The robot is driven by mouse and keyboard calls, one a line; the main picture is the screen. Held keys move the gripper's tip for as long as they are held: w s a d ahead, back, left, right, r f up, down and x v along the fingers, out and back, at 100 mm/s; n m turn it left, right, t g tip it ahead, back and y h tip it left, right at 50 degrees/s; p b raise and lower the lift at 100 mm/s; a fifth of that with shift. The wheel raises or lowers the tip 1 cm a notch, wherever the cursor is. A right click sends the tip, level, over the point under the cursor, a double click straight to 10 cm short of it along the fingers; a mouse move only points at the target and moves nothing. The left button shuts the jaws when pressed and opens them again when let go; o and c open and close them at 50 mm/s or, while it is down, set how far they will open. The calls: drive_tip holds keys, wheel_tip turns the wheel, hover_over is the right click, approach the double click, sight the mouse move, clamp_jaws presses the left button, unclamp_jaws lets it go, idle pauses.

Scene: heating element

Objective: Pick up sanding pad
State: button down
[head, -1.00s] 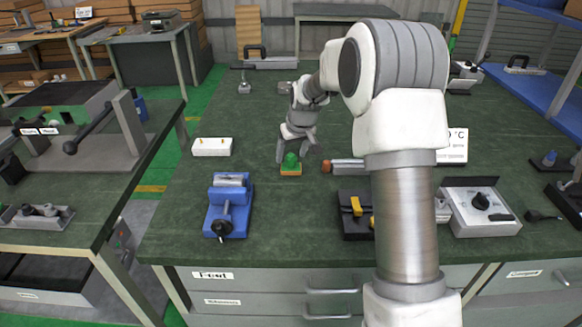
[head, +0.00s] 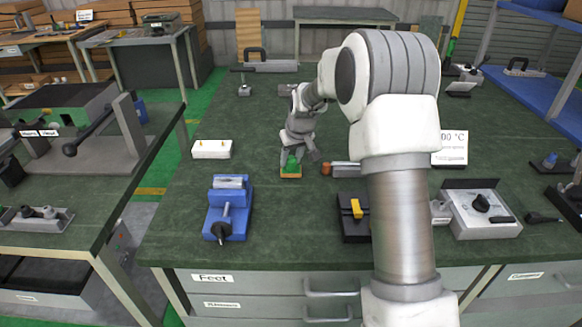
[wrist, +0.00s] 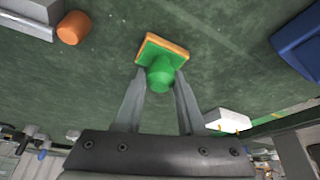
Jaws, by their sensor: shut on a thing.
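The sanding pad (head: 291,172) has a green knob on a flat green plate with an orange-brown base. It is on the green workbench top, left of the bench's middle. My gripper (head: 291,160) is over it from above, with its fingers at the knob. In the wrist view, the two fingers of my gripper (wrist: 161,86) are shut on the green knob of the sanding pad (wrist: 165,58), one on each side. The square base shows beyond the fingertips. I cannot tell whether the base still touches the bench.
A tool with an orange-brown end (head: 345,169) lies close to the right of the pad. A white box (head: 211,149) is to the left. A blue vise (head: 228,208) and a black block with a yellow lever (head: 354,218) stand nearer the front edge. The bench behind is mostly clear.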

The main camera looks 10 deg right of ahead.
sight(291, 157)
drive_tip(key=shift+r, duration=0.1)
drive_tip(key=shift+r, duration=0.6)
wheel_tip(291, 157, up, 3)
drive_tip(key=shift+f+p, duration=0.1)
drive_tip(key=shift+p, duration=0.4)
drive_tip(key=s+d+r+p, duration=0.1)
drive_tip(key=s+d+r, duration=0.4)
drive_tip(key=d, duration=0.5)
drive_tip(key=shift+w+v, duration=0.2)
drive_tip(key=shift+v, duration=0.75)
drive_tip(key=shift+d, duration=0.1)
drive_tip(key=c, duration=1.2)
unclamp_jaws()
drive_tip(key=shift+r, duration=0.1)
clamp_jaws()
